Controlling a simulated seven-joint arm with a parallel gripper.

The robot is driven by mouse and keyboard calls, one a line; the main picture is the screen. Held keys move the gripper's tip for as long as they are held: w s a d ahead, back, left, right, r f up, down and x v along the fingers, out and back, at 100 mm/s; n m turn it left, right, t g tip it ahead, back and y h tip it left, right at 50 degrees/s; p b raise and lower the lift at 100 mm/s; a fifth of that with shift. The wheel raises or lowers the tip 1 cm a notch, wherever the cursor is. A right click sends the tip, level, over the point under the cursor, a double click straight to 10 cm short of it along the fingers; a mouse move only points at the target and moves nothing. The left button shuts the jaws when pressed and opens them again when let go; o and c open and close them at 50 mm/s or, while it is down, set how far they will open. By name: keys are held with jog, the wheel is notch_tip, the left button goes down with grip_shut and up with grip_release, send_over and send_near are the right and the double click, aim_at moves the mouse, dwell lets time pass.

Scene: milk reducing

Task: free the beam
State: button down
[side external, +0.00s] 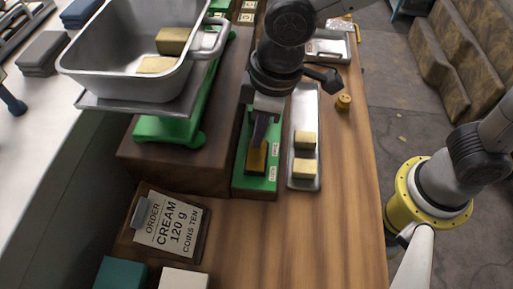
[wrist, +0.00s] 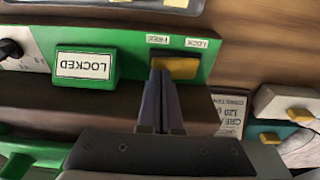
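The green lock panel (side external: 262,186) stands beside the scale and also shows in the wrist view (wrist: 220,62). Its yellow slider (wrist: 182,68) lies below a FREE label (wrist: 159,40) and a LOCK label (wrist: 196,43). A sign on the panel reads LOCKED (wrist: 83,65). My gripper (wrist: 162,76) points down at the slider, its two dark fingers together with nothing seen between them. The tips overlap the slider's left part in the wrist view; I cannot tell whether they touch it. The beam itself is not clearly seen.
A green scale (side external: 168,131) bears a metal pan (side external: 110,58) with two yellow blocks. A metal tray (side external: 303,180) with two blocks lies right of the panel. The front right table is clear.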

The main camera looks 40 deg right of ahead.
jog(key=shift+f, duration=0.3)
jog(key=shift+r, duration=3.55)
